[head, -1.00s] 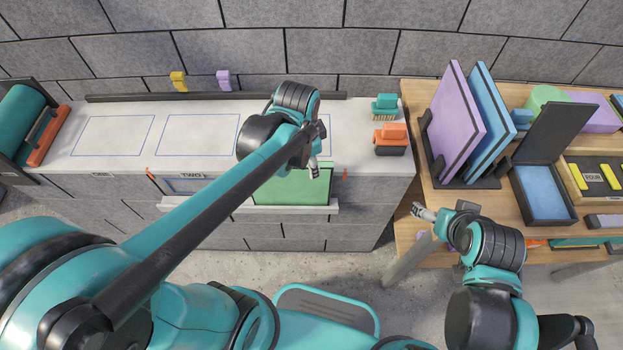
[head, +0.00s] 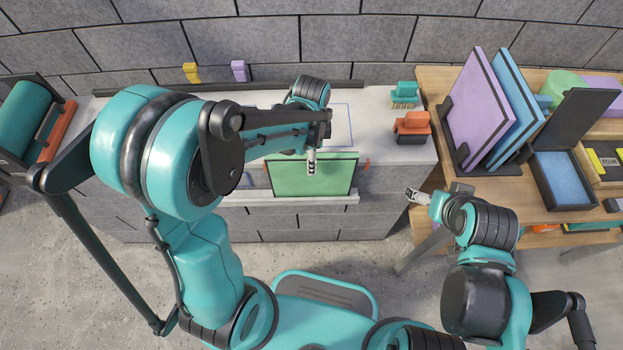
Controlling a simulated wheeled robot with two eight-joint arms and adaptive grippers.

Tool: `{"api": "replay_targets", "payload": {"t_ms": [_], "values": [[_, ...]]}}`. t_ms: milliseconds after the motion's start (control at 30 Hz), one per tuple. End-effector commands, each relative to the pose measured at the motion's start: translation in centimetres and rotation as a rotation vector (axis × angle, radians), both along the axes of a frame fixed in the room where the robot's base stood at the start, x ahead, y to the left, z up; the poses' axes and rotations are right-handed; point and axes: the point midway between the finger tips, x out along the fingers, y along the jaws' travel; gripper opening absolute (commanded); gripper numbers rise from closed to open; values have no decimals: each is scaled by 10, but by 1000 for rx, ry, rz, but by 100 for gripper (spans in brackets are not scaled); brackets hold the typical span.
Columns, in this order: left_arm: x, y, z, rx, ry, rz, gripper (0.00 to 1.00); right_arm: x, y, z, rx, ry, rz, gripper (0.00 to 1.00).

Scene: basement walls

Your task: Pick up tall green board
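The green board (head: 335,178) stands nearly upright on a narrow light ledge at the front of the grey block counter. Its face and dark edges show.
The wooden table (head: 440,85) on the right holds a purple board (head: 475,110) and a blue board (head: 515,110) in a black rack. An orange brush (head: 412,123) and a teal brush (head: 404,92) stand on the counter's right end.

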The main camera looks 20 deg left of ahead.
Motion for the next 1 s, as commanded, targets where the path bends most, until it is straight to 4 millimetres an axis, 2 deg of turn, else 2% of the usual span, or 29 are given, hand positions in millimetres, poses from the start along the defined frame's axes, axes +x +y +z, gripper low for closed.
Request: {"api": "replay_targets", "payload": {"t_ms": [33,233,400,433,800,1000], "values": [[0,0,-5,0,0,0,50,0,0,-3,0,0,0,85],[0,0,-3,0,0,0,50,0,0,-1,0,0,0,85],[0,0,-3,0,0,0,5,0,0,-1,0,0,0,85],[0,0,-3,0,0,0,0,0,0,-1,0,0,0,85],[0,0,-1,0,0,0,0,0,0,0,0,0,0,85],[0,0,16,0,0,0,0,0,0,8,0,0,0,85]]}}
